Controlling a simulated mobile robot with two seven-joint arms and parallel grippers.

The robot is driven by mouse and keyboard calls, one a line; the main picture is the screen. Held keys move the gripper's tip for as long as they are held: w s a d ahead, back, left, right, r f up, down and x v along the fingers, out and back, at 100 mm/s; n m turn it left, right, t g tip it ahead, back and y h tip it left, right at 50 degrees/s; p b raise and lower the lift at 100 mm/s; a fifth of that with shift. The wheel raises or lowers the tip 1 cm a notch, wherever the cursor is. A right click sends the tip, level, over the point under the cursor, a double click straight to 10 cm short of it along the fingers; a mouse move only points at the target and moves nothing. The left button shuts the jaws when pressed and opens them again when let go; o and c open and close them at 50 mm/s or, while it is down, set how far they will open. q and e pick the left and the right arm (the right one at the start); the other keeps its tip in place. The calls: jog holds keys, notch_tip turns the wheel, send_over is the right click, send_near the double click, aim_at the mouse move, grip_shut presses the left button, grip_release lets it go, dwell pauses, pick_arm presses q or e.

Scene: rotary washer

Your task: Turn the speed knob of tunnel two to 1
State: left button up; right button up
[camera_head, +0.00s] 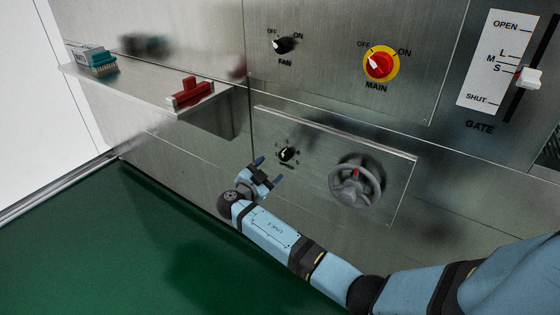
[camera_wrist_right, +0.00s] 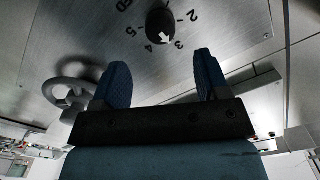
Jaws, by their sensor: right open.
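The black speed knob (camera_head: 286,155) is on the lower steel panel (camera_head: 320,150), left of a grey handwheel (camera_head: 345,190). In the right wrist view the knob (camera_wrist_right: 160,22) has a white arrow pointing close to the 3, on the side toward the 4. The digits 2 to 5 are readable around it; the 1 is not clear. My right gripper (camera_head: 268,170) is just left of and below the knob in the head view. Its blue fingers (camera_wrist_right: 161,66) are open and empty, apart from the knob. My left gripper is not in view.
The handwheel also shows in the right wrist view (camera_wrist_right: 62,97). Above are the FAN knob (camera_head: 283,45), the red MAIN switch (camera_head: 380,64) and the GATE slider (camera_head: 529,77). A ledge (camera_head: 150,98) at left holds a red object (camera_head: 190,92) and a teal brush (camera_head: 98,60). A green surface (camera_head: 130,240) lies below.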

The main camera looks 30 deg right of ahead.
aim_at(283, 158)
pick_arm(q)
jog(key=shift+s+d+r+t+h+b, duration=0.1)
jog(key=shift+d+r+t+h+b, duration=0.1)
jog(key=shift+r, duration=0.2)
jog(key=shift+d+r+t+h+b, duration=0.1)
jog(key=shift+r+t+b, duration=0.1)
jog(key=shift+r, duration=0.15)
pick_arm(e)
jog(key=x, duration=0.7)
jog(key=shift+w+d, duration=0.1)
jog(key=shift+d, duration=0.2)
jog(key=c, duration=0.9)
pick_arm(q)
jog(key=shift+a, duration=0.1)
